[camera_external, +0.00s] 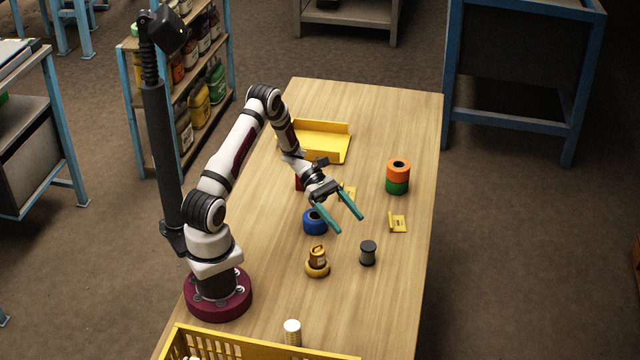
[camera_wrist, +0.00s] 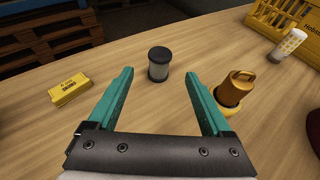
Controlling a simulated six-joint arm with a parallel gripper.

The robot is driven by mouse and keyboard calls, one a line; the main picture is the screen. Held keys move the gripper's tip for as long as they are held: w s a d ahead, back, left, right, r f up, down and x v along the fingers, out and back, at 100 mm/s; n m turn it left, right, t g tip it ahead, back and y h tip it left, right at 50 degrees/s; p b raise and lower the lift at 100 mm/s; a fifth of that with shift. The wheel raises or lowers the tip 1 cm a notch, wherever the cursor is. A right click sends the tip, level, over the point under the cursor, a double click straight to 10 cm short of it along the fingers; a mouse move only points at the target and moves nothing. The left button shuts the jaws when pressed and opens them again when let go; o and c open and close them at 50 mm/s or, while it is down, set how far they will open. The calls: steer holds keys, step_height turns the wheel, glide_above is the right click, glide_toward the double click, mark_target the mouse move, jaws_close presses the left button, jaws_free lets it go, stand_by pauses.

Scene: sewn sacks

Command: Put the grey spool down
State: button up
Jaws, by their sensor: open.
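The grey spool (camera_external: 368,253) has dark ends and stands upright on the wooden table. In the wrist view the grey spool (camera_wrist: 159,64) stands ahead of my gripper, beyond the fingertips and apart from them. My gripper (camera_external: 349,225) has teal fingers spread wide, with nothing between them. It is above the table, up and left of the spool in the external view. The two open fingers also show in the wrist view (camera_wrist: 159,78).
A gold lidded piece in a yellow ring (camera_external: 317,263) stands left of the spool. A blue roll (camera_external: 314,222) is by the gripper.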

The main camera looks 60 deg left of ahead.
steer(key=s+d+r+m+g+y, duration=0.3)
steer(key=s+r+m+g+y, duration=0.2)
steer(key=s+r+m, duration=0.55)
steer(key=s+a+r+m+t+y, duration=0.1)
steer(key=s+a+r+m+y, duration=0.1)
steer(key=s+m+y, duration=0.3)
steer(key=s+a+r+m+t+y, duration=0.2)
steer(key=s+a+r+m+y, duration=0.1)
steer(key=s+m, duration=0.6)
steer(key=shift+s+a+r+y, duration=0.15)
steer(key=shift+a+y, duration=0.6)
steer(key=shift+y, duration=0.25)
